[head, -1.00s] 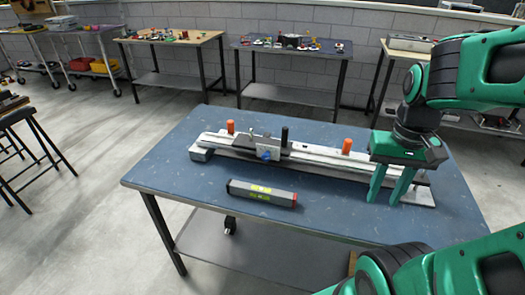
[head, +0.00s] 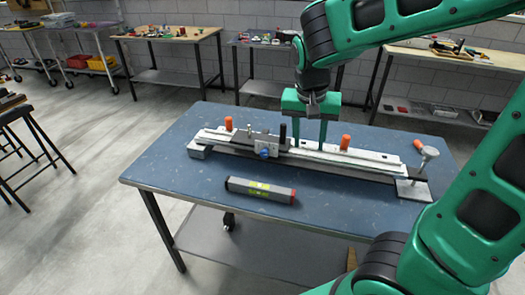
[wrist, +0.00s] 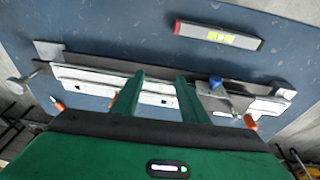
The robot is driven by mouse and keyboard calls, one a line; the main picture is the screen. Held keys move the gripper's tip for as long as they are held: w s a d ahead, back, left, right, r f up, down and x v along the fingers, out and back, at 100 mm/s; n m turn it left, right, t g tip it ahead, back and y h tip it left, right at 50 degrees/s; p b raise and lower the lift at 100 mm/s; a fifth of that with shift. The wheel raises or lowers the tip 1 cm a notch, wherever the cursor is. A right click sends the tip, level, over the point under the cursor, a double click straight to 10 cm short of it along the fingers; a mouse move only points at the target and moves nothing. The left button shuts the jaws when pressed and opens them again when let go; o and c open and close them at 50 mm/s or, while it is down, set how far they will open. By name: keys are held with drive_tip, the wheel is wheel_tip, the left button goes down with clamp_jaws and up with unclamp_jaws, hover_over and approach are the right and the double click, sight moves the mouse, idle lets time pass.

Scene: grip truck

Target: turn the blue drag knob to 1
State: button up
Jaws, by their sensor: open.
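The blue drag knob (head: 264,153) sits on the front of a grey carriage (head: 280,147) on a long pale rail (head: 345,160) on the blue table. The knob also shows in the wrist view (wrist: 216,83), just right of my fingers. My gripper (head: 309,148) is open and empty, pointing down over the rail, to the right of the carriage. In the wrist view its two green fingers (wrist: 158,98) are apart, with the rail between and beyond them. The knob's setting marks are too small to read.

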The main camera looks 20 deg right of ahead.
drive_tip(key=t, duration=0.2)
approach(264, 152)
drive_tip(key=shift+h, duration=0.3)
drive_tip(key=x, duration=0.9)
drive_tip(key=shift+a+f, duration=0.1)
drive_tip(key=shift+a, duration=0.2)
